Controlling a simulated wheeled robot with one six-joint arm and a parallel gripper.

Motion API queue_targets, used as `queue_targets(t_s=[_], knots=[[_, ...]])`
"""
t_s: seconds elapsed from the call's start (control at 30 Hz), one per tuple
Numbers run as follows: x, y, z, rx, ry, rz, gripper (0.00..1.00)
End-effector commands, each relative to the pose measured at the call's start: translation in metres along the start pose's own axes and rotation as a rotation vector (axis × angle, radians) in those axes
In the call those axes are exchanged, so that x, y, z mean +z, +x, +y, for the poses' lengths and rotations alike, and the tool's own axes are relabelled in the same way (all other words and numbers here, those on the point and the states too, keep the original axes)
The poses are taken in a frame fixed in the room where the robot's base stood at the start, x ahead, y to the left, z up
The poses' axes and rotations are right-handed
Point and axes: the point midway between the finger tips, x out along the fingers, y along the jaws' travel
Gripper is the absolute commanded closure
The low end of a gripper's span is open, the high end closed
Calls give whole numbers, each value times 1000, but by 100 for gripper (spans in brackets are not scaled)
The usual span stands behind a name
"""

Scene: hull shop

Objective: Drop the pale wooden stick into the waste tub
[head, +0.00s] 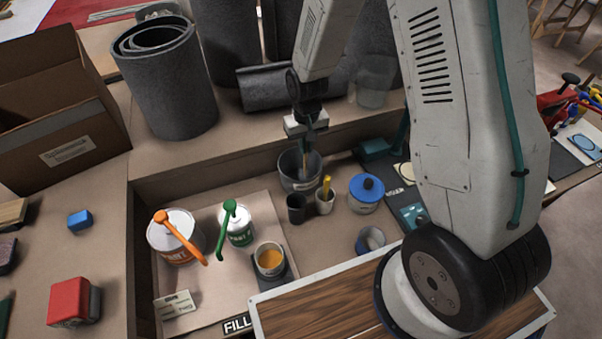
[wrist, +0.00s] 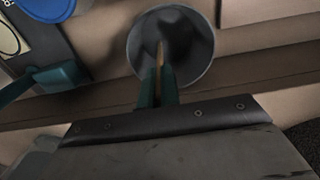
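The waste tub (head: 299,183) is a round grey tub standing at the back of the recessed bench area. It shows from above in the wrist view (wrist: 198,50), and its inside looks dark and grey. My gripper (head: 307,150) is over the tub, pointing down. In the wrist view its teal fingers (wrist: 157,80) are close together on the pale wooden stick (wrist: 160,55). The stick extends from the fingertips towards the tub's opening, within the rim as seen from above. Whether its tip touches the tub's bottom cannot be told.
A dark cup (head: 297,209) and a pale cup (head: 325,203) with a yellow item stand in front of the tub. A blue-lidded pot (head: 365,194) is to the right. Paint cans (head: 172,238) stand at front left. Grey rolls (head: 170,85) are behind, on the raised ledge.

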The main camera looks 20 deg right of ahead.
Motion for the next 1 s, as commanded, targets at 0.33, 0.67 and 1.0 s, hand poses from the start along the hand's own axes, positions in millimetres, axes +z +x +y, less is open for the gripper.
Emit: queue_targets(t_s=[0.33, 0.67, 1.0], knots=[[0, 4, 2, 0, 4, 0, 100], [0, 4, 3, 0, 5, 0, 70], [-1, -35, 3, 0, 5, 5, 70]])
